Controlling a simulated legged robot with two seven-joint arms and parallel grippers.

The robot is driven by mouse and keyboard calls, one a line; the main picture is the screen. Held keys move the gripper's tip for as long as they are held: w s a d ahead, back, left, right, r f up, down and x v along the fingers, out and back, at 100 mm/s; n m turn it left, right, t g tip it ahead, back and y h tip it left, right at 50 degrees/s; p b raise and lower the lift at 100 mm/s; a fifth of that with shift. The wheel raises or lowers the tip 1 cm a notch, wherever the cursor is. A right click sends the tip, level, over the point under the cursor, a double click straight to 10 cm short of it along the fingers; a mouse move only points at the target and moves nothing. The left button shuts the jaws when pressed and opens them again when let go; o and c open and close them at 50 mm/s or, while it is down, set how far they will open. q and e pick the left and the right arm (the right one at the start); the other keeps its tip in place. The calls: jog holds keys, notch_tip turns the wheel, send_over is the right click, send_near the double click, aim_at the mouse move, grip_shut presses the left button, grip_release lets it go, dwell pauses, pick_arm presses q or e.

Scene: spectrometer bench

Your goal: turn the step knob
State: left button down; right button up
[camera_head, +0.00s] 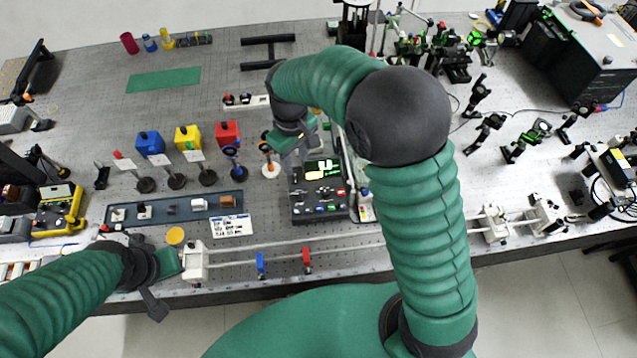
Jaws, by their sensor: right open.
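A dark control box (318,207) with a small lit yellow-green screen (323,169) stands on the bench in the middle of the view. Its face carries several small knobs and buttons in red, blue and white. They are too small to tell which one is the step knob. My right gripper (300,150) points down at the back left of this box, by the screen. It is open, but its fingertips are partly hidden and I cannot tell whether they touch anything. My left gripper (172,264) is at the front left, beside a white rail end block (195,262), away from the box.
A rail with blue (261,265) and red (307,260) clamps runs along the front edge. Left of the box are a grey-blue tray (172,209), a white label card (232,225) and blue, yellow and red blocks (227,133). Optics crowd the right. A green mat (163,80) lies at back left.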

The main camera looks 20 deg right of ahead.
aim_at(299, 195)
jog(key=f+p, duration=0.1)
jog(key=f, duration=0.7)
jog(key=f+p, duration=0.2)
jog(key=f, duration=0.6)
jog(key=shift+s+a, duration=0.1)
jog(key=shift+a, duration=0.1)
jog(key=shift+d+f, duration=0.1)
jog(key=shift+f, duration=0.3)
grip_shut()
